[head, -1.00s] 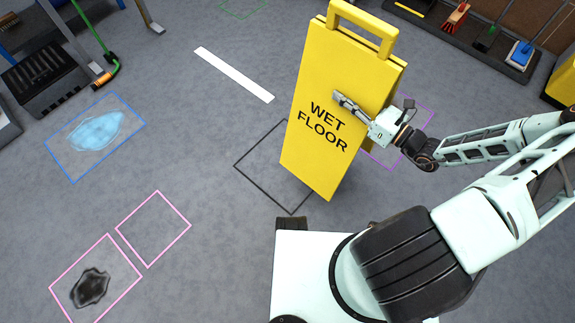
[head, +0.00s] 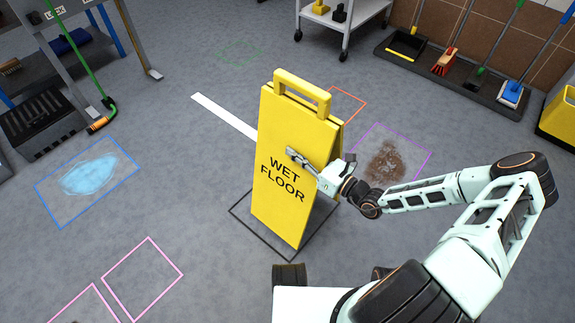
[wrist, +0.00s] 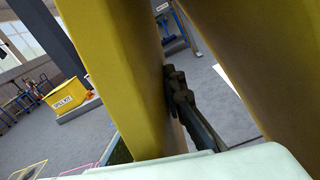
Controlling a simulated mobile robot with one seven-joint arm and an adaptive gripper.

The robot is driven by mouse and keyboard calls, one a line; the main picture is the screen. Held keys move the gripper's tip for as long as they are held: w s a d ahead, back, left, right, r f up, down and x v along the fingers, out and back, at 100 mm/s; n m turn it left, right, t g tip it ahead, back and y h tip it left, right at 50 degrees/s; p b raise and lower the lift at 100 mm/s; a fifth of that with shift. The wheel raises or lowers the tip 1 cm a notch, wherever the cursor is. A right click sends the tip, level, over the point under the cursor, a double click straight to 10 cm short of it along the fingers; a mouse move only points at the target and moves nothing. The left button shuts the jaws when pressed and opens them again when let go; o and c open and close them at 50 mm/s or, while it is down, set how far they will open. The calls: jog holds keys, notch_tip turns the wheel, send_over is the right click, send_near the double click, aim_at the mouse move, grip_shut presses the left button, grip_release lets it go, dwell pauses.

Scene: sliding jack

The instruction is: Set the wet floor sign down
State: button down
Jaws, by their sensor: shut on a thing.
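The yellow wet floor sign (head: 283,215) stands nearly upright in the head view, its handle at the top and "WET FLOOR" facing the camera. Its foot appears within the black floor outline (head: 255,237); I cannot tell for sure whether it touches the floor. My gripper (head: 303,160) is shut on the sign's right side, one finger across the front panel. The other finger is hidden behind the panel in the head view. In the wrist view, the sign's yellow panels (wrist: 110,70) fill much of the picture, with a dark finger (wrist: 185,105) between them.
A brown stain in a purple outline (head: 425,165) lies to the right. A blue puddle (head: 90,175) in a blue outline and a pink outline (head: 142,280) lie left. A white floor strip (head: 222,115) runs behind the sign. A cart (head: 345,22) stands farther back.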

aim_at(289, 163)
jog(key=shift+w+a+f+b, duration=0.2)
jog(key=shift+a+f, duration=0.3)
jog(key=shift+a, duration=0.05)
jog(key=shift+w+a+f+b, duration=0.15)
jog(key=shift+a+f+b, duration=0.05)
jog(key=shift+a+f, duration=0.3)
jog(key=shift+w+a+f+b, duration=0.15)
jog(key=shift+f+b, duration=0.25)
jog(key=shift+f, duration=0.55)
jog(key=shift+s+a+f+b, duration=0.1)
jog(key=shift+f+b, duration=0.3)
jog(key=shift+f, duration=0.7)
jog(key=c, duration=2)
grip_release()
jog(key=shift+f, duration=0.1)
jog(key=shift+r, duration=0.2)
jog(key=shift+s+d, duration=0.2)
jog(key=shift+d, duration=0.1)
jog(key=p+v, duration=0.2)
jog(key=v, duration=0.9)
jog(key=shift+s+d+p, duration=0.1)
jog(key=shift+s+p, duration=0.05)
jog(key=shift+p, duration=0.15)
